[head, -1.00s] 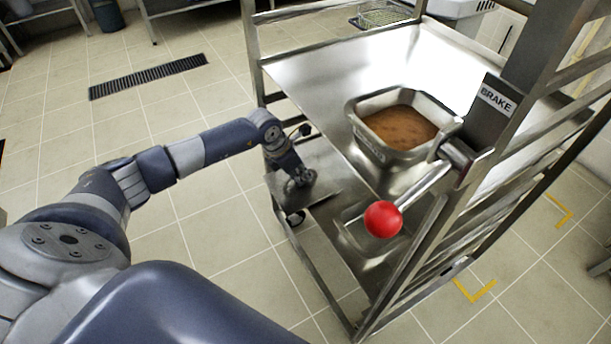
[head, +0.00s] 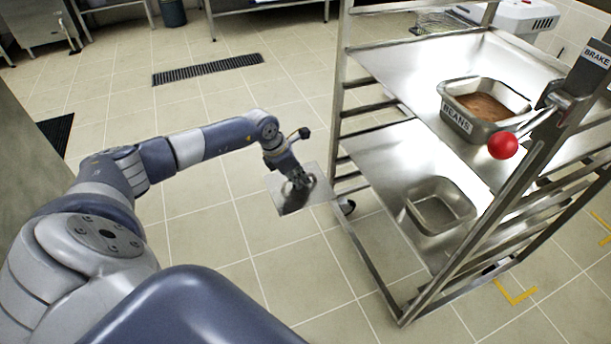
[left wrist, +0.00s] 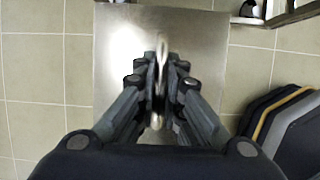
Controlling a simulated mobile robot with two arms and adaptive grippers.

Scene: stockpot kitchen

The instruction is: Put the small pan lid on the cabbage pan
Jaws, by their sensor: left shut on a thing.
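My left gripper (head: 297,186) is shut on the handle of a flat, square metal lid (head: 313,172). It holds the lid over the floor, just left of the rack. In the left wrist view the fingers (left wrist: 161,85) close on the upright handle, and the lid's bare plate (left wrist: 120,35) spreads beneath them. A pan labelled BEANS (head: 462,122), with brown contents, stands on the rack's upper tray. An empty-looking metal pan (head: 432,222) sits on the lower tray. I see no pan marked cabbage. My right gripper is not in view.
A steel rack (head: 343,90) with upright posts and side rails stands at the right. A red-knobbed brake lever (head: 502,145) sticks out at its near side. A floor drain (head: 208,69) lies at the back. The floor left of the rack is open.

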